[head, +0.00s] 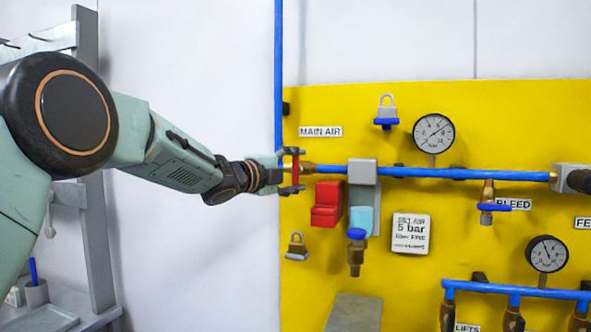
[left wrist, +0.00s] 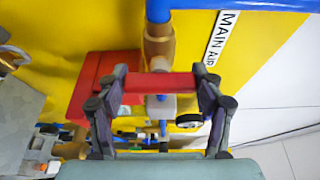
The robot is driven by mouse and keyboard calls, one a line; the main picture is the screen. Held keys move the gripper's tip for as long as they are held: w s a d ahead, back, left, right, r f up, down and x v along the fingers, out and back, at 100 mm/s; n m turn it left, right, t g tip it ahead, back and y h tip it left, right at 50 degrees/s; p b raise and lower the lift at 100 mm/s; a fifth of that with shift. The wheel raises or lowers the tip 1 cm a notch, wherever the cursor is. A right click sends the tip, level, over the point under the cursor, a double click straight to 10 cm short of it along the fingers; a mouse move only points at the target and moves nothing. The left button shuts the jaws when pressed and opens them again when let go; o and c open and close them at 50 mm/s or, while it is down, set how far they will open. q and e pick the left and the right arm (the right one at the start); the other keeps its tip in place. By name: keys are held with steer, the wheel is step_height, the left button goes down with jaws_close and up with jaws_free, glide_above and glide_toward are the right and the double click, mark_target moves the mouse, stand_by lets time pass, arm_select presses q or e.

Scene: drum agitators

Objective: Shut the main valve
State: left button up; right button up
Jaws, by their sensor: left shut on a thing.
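The main valve's red handle (head: 297,172) is by the MAIN AIR label, at the left end of the horizontal blue pipe. It stands upright in the head view, crosswise to the pipe. My left gripper (head: 291,171) is shut on this handle, with one finger at its top and one at its bottom. In the left wrist view the red handle (left wrist: 160,86) spans between the two fingers of the left gripper (left wrist: 160,92), with the brass valve body (left wrist: 157,46) beyond it. My right gripper is in neither view.
A red box (head: 326,205) and a brass padlock (head: 297,247) sit close below the gripper.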

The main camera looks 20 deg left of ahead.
arm_select(q)
steer(key=shift+r, duration=0.1)
steer(key=o, duration=1.2)
steer(key=shift+c, duration=0.2)
steer(key=v, duration=1.2)
